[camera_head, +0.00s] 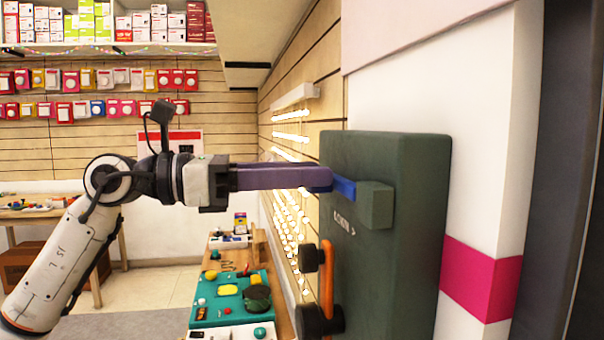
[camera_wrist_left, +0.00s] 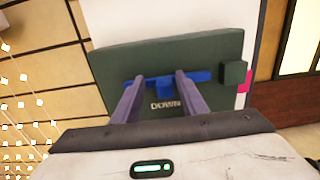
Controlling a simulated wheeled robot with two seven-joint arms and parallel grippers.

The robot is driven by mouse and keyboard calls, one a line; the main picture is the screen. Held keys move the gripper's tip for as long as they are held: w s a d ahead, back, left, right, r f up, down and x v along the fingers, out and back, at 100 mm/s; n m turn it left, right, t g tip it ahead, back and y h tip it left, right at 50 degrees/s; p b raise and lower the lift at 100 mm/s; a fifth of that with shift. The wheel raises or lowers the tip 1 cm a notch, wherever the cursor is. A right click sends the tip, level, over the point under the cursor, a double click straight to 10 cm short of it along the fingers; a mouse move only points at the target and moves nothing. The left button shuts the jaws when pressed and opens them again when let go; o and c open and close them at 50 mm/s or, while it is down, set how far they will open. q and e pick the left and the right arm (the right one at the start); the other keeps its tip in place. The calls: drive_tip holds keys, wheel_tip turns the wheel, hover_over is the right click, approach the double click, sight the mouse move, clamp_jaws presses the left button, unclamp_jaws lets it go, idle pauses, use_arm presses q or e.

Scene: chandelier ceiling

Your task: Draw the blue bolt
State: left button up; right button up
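The blue bolt (camera_wrist_left: 200,77) is a flat bar lying across the face of a dark green panel (camera_wrist_left: 120,60), with a short blue knob (camera_wrist_left: 165,88) at its middle. In the head view, part of the bolt (camera_head: 344,187) shows between my fingers and a green block (camera_head: 375,206) on the panel. My left gripper (camera_head: 322,178) has purple fingers reaching to the bolt from the left. In the left wrist view its fingers (camera_wrist_left: 160,78) are apart, one on each side of the knob, with gaps visible. Whether they touch the bar is unclear. My right gripper is out of view.
The panel stands upright by a white wall post with a magenta band (camera_head: 480,278). Below my left arm are an orange bar with black round parts (camera_head: 327,275) and a bench with a teal board (camera_head: 235,300). Shelves of boxes (camera_head: 100,30) line the back wall.

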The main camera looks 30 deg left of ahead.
use_arm(q)
drive_tip(key=b+v, duration=0.4)
drive_tip(key=v, duration=0.6)
drive_tip(key=shift+a, duration=0.15)
drive_tip(key=shift+s, duration=0.1)
